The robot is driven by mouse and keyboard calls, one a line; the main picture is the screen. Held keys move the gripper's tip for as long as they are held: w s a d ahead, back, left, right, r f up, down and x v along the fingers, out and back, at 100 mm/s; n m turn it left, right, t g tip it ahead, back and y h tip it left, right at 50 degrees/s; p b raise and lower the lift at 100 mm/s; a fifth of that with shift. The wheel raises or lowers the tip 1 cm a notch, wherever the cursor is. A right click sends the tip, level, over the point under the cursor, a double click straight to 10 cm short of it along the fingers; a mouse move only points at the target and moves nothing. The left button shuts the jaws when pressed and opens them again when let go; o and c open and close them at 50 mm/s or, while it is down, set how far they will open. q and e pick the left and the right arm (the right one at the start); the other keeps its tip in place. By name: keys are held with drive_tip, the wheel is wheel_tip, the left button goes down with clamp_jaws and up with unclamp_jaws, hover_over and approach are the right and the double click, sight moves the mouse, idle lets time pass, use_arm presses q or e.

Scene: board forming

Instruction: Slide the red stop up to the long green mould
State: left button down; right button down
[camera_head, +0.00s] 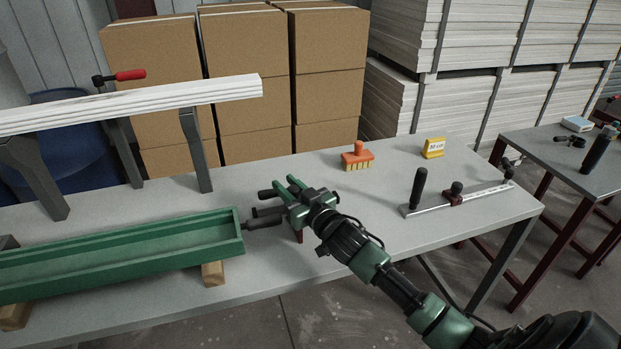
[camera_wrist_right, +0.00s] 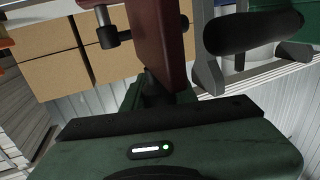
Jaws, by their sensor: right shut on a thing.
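In the head view, a clear gap separates stop and mould. My left gripper is out of view.
Wooden blocks (camera_head: 213,273) support the mould. A white board (camera_head: 140,102) lies on grey stands behind it. The table's front edge is close.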

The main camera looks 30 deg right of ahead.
drive_tip(key=a, duration=0.3)
drive_tip(key=shift+w+a, duration=0.2)
drive_tip(key=shift+w, duration=0.15)
drive_tip(key=c, duration=1.1)
unclamp_jaws()
drive_tip(key=s+b, duration=0.1)
drive_tip(key=s, duration=0.6)
drive_tip(key=shift+s+d, duration=0.3)
drive_tip(key=shift+s, duration=0.1)
